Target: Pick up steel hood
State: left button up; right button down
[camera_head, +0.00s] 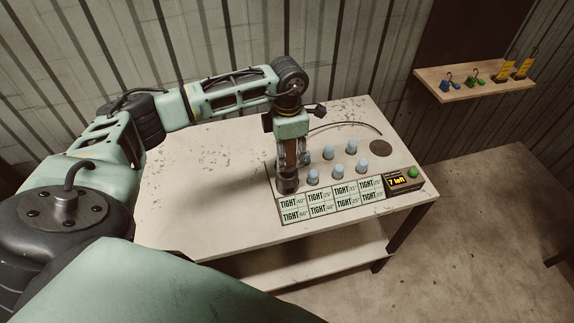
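Several light blue-grey caps stand in rows on the workbench, behind the TIGHT label panel; one of them (338,172) is in the front row. I cannot tell which of them is the steel hood. My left gripper (288,176) points straight down at the left end of the front row, left of the nearest visible cap (312,177). A dark round piece shows at its tips, and I cannot tell whether it is a held part or the gripper itself. The finger gap is not clear. My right gripper is not in view.
The workbench (190,200) is bare on its left. The label panel (333,196) runs along its front, with a "7 left" display (403,182) and green button (412,171) at right. A thin curved rod (345,124) lies behind the caps. A wall shelf (475,86) holds small coloured items.

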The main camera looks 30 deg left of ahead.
pick_arm(q)
jog(key=c, duration=0.9)
grip_shut()
jog(key=shift+w+r, duration=0.1)
jog(key=shift+r, duration=0.05)
